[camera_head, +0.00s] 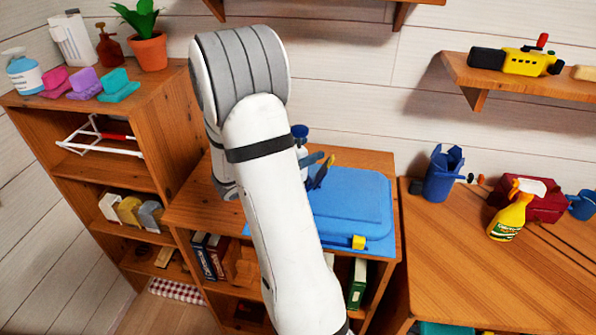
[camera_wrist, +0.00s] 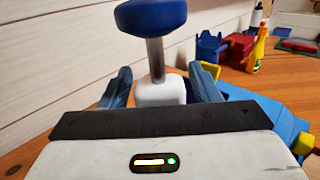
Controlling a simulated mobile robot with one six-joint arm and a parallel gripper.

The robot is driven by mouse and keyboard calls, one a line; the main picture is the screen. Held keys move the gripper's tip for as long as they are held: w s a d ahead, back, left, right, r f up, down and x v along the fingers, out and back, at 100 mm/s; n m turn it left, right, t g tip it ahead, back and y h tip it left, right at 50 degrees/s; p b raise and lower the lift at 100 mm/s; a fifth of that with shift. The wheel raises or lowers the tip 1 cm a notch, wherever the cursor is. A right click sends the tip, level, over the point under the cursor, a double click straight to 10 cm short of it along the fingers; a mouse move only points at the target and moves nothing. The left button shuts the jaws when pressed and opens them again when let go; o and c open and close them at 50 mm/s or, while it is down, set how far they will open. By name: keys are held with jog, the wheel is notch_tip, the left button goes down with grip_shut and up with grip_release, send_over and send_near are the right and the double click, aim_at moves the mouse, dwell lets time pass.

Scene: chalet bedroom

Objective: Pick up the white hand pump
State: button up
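In the wrist view, a white-bodied thing with a grey stem and blue knob (camera_wrist: 162,92), which looks like the hand pump, stands upright ahead of my gripper (camera_wrist: 160,70). Its white body shows between my two blue fingers, which are spread apart with narrow gaps on both sides. I see no clear contact. In the head view its blue top and a strip of white body (camera_head: 301,143) show just right of my arm, at the back of the middle shelf unit. My arm hides the rest of it and most of my gripper.
A blue case (camera_head: 350,203) lies right of the arm on the middle unit. A white wall stands close behind. A yellow spray bottle (camera_head: 510,210) and blue holder (camera_head: 442,175) are on the right table.

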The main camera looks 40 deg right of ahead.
grip_shut()
dwell(0.4)
